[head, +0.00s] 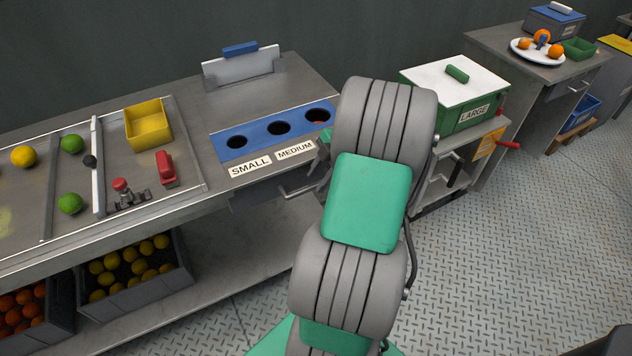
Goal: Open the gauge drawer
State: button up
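The gauge is a blue panel (262,133) with round holes, set in the steel counter, with SMALL and MEDIUM labels in front of it. Below the labels is a drawer front (246,199) under the counter edge, and it looks closed. Its bar handle (297,191) sticks out toward the floor side; its right end is close to my arm. My arm crosses the middle of the view and hides the right part of the counter there. A small dark part of my gripper (321,165) shows left of the arm, near the handle; its fingers are mostly hidden.
A green box (462,108) labelled LARGE stands on a cart at right. Crates of lemons (130,270) and oranges stand below. The floor at right is open.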

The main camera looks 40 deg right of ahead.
jog(key=shift+x, duration=1)
jog(key=shift+c, duration=0.2)
grip_shut()
dwell(0.5)
